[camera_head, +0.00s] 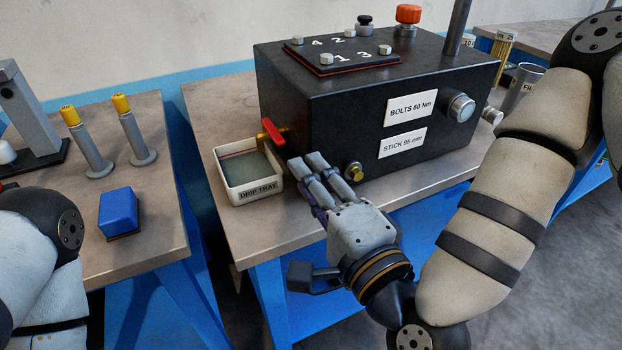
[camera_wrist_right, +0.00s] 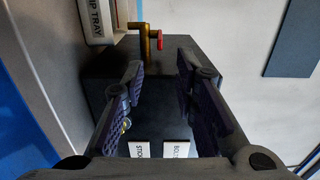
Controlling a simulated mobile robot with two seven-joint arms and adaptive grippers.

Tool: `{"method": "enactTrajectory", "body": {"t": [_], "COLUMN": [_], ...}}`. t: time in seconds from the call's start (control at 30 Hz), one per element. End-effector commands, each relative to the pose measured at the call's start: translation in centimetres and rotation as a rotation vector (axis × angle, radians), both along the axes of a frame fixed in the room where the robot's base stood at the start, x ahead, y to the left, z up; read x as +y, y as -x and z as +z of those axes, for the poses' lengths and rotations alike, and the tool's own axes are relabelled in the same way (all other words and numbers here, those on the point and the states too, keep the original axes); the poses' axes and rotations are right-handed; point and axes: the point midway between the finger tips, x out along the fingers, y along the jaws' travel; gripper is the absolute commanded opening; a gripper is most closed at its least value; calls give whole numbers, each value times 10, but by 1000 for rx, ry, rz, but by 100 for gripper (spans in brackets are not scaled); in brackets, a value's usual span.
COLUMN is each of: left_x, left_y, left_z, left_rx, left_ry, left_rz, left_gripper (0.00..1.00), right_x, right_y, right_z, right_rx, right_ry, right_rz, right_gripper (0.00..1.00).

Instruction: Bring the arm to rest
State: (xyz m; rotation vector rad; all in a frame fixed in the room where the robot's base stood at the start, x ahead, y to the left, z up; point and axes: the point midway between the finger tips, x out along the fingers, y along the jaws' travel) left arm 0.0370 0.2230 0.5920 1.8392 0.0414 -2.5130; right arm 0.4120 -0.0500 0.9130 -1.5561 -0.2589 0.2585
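My right gripper (camera_head: 308,163) is in front of the black box (camera_head: 300,105), near its lower left corner, above the table's front edge. In the right wrist view its two fingers (camera_wrist_right: 160,66) stand apart with nothing between them. Beyond them are the box and the brass valve with its red handle (camera_wrist_right: 159,40). That red handle (camera_head: 273,131) also shows in the head view, on the box's left side above the drip tray (camera_head: 261,192). Part of my left arm shows at the lower left; its gripper is out of view.
A brass plug (camera_head: 353,171) and a round knob (camera_head: 460,107) are on the box's front. On the left table are a blue block (camera_head: 118,210) and two yellow-capped posts (camera_head: 133,130). A gap separates the tables. A metal cup (camera_head: 522,85) stands right of the box.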

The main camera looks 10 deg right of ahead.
Motion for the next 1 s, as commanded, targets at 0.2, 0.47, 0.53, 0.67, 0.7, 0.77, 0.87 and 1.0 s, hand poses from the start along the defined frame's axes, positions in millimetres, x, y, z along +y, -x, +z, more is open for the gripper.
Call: {"method": "enactTrajectory", "body": {"t": [0.2,0.47,0.53,0.67,0.7,0.77,0.87,1.0], "left_x": [0,0,0,0,0,0,0,0], "left_y": [0,-3,-6,-12,-14,-17,-22,-26], "left_z": [0,3,6,13,15,18,22,26], "left_rx": [0,-10,-20,-42,-49,-60,-76,-91], "left_ry": [0,1,0,0,0,0,1,0], "left_rz": [0,0,0,1,1,2,2,2], "left_gripper": [42,42,42,42,42,42,42,42], "right_x": [0,3,1,-22,-35,-57,-101,-151], "right_y": [0,11,32,98,123,166,238,314], "right_z": [0,-40,-89,-187,-212,-245,-281,-295], "right_rx": [0,94,209,464,544,665,858,1054], "right_ry": [0,138,307,650,747,882,1063,1197], "right_rz": [0,53,129,333,408,529,739,976], "right_gripper": [27,27,27,27,27,27,27,27]}}
